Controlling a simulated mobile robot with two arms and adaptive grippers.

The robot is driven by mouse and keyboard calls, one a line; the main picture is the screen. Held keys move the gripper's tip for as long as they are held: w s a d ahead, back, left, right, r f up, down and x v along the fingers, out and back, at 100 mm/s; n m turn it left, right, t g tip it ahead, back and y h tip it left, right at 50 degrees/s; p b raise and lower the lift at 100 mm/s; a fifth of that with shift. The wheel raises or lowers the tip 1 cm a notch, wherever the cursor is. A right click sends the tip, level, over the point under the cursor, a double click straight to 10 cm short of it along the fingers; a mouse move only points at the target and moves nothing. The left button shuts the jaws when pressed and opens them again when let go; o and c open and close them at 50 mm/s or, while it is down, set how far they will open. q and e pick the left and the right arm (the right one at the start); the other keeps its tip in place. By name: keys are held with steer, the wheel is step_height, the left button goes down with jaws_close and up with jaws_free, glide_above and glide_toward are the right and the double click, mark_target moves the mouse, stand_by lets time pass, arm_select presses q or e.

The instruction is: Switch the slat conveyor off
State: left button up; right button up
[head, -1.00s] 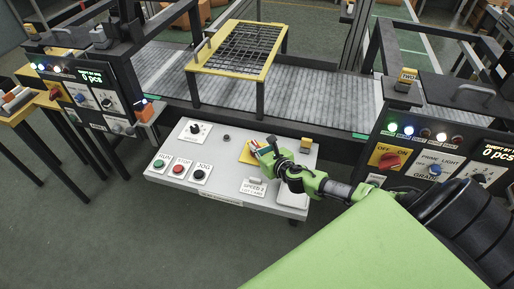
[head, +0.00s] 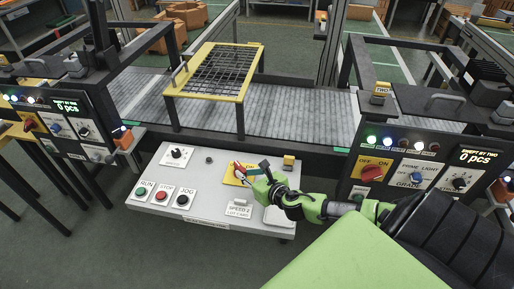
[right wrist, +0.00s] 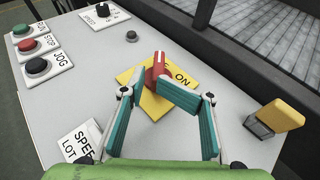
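The slat conveyor (head: 290,112) runs across behind a grey console (head: 150,207). A yellow plate (right wrist: 149,103) on the console carries a red rotary knob (right wrist: 155,68) with the word ON to its right; the plate also shows in the head view (head: 230,180). The rest of its lettering is hidden. My right gripper (right wrist: 150,84) is at the knob, its fingertips apart on the near side of it, with the plate visible between the fingers. Contact with the knob is not clear. In the head view it reaches in from the right. My left gripper is not in view.
RUN (head: 142,192), STOP (head: 163,194) and JOG (head: 183,200) buttons and a black speed dial (head: 176,153) sit on the console's left. A yellow-topped block (right wrist: 282,115) stands right of the plate. A separate right-hand panel (head: 408,180) has another red OFF/ON switch (head: 371,173).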

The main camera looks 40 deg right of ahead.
steer(key=v, duration=0.6)
steer(key=shift+s+r, duration=0.25)
steer(key=shift+r, duration=0.05)
